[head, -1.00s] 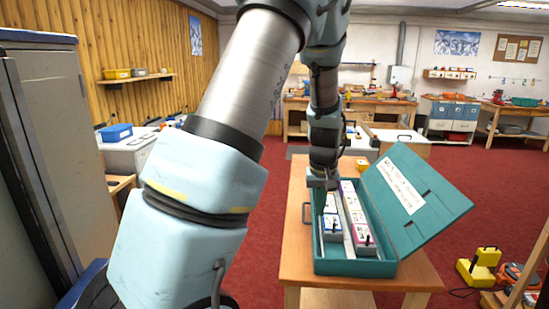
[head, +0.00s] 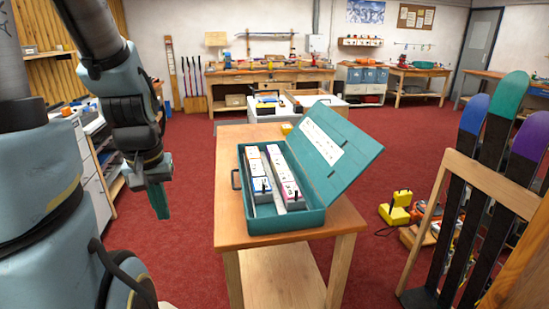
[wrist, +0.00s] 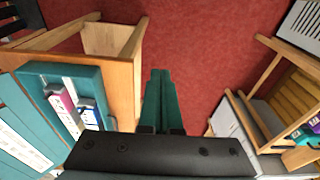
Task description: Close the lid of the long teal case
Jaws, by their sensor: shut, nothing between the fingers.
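The long teal case (head: 287,223) lies on a wooden table, and it also shows at the left of the wrist view (wrist: 92,72). Its lid (head: 349,165) stands open, leaning outward to the right, with a white label inside. Two rows of small boxes (head: 277,178) lie in the case. My gripper (head: 160,205) hangs pointing down, left of the table and clear of the case. In the wrist view its teal fingers (wrist: 160,98) are together with nothing between them, over the red floor.
A wooden rack (head: 480,190) with skis stands at the right. A yellow case (head: 397,208) sits on the floor. Open red carpet lies around the table, and shelving stands at the left.

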